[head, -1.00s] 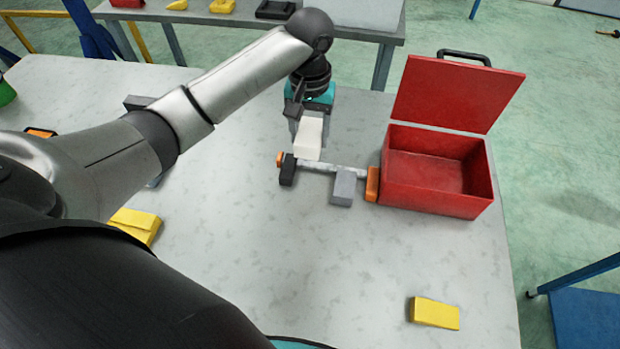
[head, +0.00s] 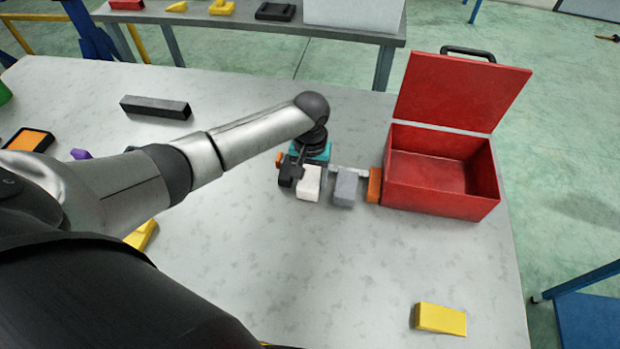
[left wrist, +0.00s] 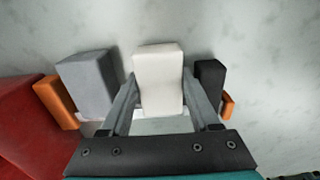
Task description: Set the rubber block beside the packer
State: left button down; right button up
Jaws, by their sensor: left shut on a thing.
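My left gripper (head: 309,166) is shut on a white block (head: 309,183). The left wrist view shows the white block (left wrist: 159,78) upright between the two fingers (left wrist: 160,88). A grey block (head: 346,188) stands to its right in the head view, with a small gap. A black block (head: 287,172) is close on its left, partly hidden by the gripper. In the left wrist view the grey block (left wrist: 88,84) is left and the black block (left wrist: 210,80) right. I cannot tell by look which is rubber or the packer. My right gripper is out of view.
A pale bar (head: 362,173) with an orange end piece (head: 374,186) runs behind the blocks. An open red box (head: 437,188) stands just right. A yellow block (head: 440,319) lies at front right. The table's front middle is clear.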

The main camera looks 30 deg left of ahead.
aim_at(310, 178)
pick_arm(q)
jog(key=shift+c, duration=2)
grip_release()
jog(key=shift+f, duration=0.1)
notch_tip(310, 178, up, 12)
jog(key=p, duration=0.2)
jog(key=shift+r, duration=0.2)
